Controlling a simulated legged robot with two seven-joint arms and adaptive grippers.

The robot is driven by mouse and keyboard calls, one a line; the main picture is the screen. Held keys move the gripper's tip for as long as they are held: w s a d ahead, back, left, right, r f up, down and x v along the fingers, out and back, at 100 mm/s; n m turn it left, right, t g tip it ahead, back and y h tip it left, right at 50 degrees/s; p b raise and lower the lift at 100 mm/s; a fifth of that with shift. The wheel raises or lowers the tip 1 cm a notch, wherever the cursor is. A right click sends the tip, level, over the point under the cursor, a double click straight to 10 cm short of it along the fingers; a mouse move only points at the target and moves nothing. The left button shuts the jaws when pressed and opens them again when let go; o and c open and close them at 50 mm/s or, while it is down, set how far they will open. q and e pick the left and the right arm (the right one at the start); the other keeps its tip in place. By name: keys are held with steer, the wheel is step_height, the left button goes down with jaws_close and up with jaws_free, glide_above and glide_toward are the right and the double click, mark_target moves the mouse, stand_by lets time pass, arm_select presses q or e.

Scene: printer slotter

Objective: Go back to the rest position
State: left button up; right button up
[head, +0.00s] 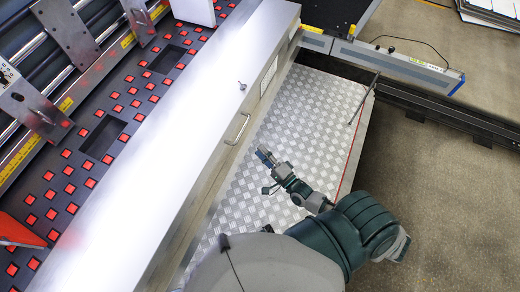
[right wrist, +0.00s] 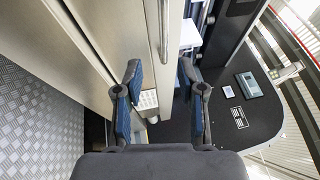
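My right gripper (head: 265,157) is above the metal checker-plate platform (head: 300,115) in the head view, to the right of the machine's side panel with its handle. In the right wrist view its two blue-padded fingers (right wrist: 162,105) stand apart with nothing between them. The gripper is open and empty. My left gripper does not show in either view.
The machine's long white top (head: 190,140) and its bed with red squares (head: 75,165) lie at the left. A handle (head: 238,129) sticks out from the side panel. A thin rod (head: 363,98) stands near the platform's right edge. Bare floor (head: 450,200) is at the right.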

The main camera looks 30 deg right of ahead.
stand_by(0.3)
steer(key=s+d+f+n+g+h, duration=0.1)
steer(key=s+f+n+g, duration=0.2)
steer(key=f, duration=0.7)
steer(key=s+d+f+n+g+h, duration=0.1)
steer(key=s+f+n+g, duration=0.2)
steer(key=f, duration=0.8)
steer(key=s+d+f+n+g+h, duration=0.1)
steer(key=s+d+f+n+g, duration=0.15)
steer(key=f, duration=0.75)
steer(key=s+a+f+n+g, duration=0.1)
steer(key=s+f+n+g, duration=0.2)
steer(key=s, duration=0.6)
steer(key=s+a+f+n+g+h, duration=0.1)
steer(key=s+f+n+g, duration=0.2)
steer(key=s+f, duration=0.5)
steer(key=s+a+f+n+g+h, duration=0.1)
steer(key=s+f+n+g, duration=0.2)
steer(key=s+f, duration=0.3)
steer(key=s+g, duration=0.1)
steer(key=s, duration=0.3)
steer(key=shift+s+a+f+n, duration=0.15)
steer(key=shift+s+f+n, duration=0.1)
steer(key=shift+s+n, duration=0.1)
